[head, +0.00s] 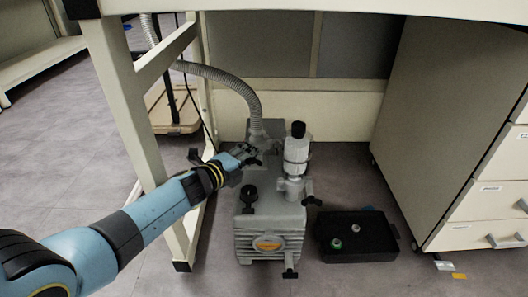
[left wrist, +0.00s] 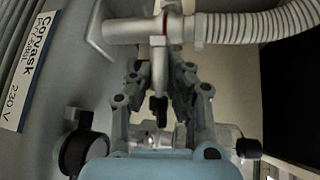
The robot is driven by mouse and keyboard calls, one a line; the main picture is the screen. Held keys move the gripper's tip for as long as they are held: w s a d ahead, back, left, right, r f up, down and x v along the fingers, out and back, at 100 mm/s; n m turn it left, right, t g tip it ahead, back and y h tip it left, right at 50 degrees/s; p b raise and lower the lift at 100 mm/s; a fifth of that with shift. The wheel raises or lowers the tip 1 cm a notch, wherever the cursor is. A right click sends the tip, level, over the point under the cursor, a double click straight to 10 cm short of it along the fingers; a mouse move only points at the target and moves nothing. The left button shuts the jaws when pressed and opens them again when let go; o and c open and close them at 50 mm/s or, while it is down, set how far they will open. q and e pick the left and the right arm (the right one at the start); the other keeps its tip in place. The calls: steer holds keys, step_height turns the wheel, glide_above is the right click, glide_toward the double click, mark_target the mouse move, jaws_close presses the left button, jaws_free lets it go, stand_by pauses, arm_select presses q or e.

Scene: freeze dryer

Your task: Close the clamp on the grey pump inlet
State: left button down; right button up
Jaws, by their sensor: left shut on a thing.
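The grey pump (head: 270,215) stands on the floor under the bench. A ribbed grey hose (head: 245,88) comes down to its inlet (head: 257,135). My left gripper (head: 255,157) reaches in from the left, at the foot of the hose beside the inlet. In the left wrist view the hose (left wrist: 240,27) joins a metal pipe, where the clamp (left wrist: 164,35) sits with a thin red ring beside it. My left fingers (left wrist: 160,85) are shut on the clamp's lower part; a dark tip (left wrist: 158,110) shows between them. The fingers partly hide the clamp. My right gripper is out of view.
A grey-white filter with a black cap (head: 297,150) rises just right of the inlet. A black tray (head: 355,238) with small items lies right of the pump. A bench leg (head: 125,120) stands left, close to my arm. A drawer cabinet (head: 450,130) is at right.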

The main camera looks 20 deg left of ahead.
arm_select(q)
steer(key=shift+a+f+h, duration=0.1)
steer(key=shift+f+h, duration=0.05)
steer(key=shift+h, duration=0.15)
steer(key=c, duration=1.3)
jaws_free()
steer(key=shift+o, duration=0.2)
steer(key=shift+r, duration=0.2)
